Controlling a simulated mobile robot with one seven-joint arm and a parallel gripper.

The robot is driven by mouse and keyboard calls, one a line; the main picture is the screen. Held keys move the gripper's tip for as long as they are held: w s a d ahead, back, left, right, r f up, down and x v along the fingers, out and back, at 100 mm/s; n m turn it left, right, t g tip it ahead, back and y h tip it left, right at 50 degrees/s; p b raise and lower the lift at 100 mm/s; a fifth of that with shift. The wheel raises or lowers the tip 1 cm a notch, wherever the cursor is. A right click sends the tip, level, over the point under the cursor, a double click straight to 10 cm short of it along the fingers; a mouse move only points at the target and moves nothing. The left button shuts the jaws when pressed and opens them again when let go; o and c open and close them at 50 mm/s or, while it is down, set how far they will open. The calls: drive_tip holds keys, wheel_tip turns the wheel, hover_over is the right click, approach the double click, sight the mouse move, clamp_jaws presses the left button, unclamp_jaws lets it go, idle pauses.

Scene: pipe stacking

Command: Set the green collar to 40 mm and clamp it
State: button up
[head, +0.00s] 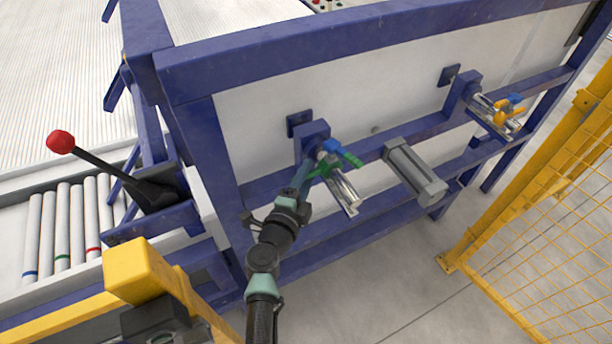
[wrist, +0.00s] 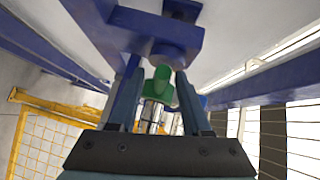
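The green collar (head: 322,168) sits on a bright metal rail (head: 343,190) fixed to the blue frame in the head view. A green lever (head: 350,159) and a blue lever (head: 332,146) show beside it. My gripper (head: 303,176) is at the left of the collar, partly against the blue bracket. In the wrist view a green part (wrist: 160,82) shows between the two fingers of my gripper (wrist: 158,70). The fingers stand apart with gaps beside it, and contact is not visible. Scale marks are too small to read.
A blue bracket (wrist: 150,35) is close ahead of my fingers. A grey cylinder (head: 414,172) is right of the collar. A second rail with orange and blue levers (head: 508,110) is farther right. A yellow mesh fence (head: 550,210) stands right; a red-knobbed lever (head: 61,142) is left.

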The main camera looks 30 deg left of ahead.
drive_tip(key=s+d+r+p, duration=0.1)
drive_tip(key=s, duration=1.1)
drive_tip(key=shift+s+d+r+p, duration=0.25)
drive_tip(key=shift+s+r+p, duration=0.1)
drive_tip(key=shift+s+r, duration=0.05)
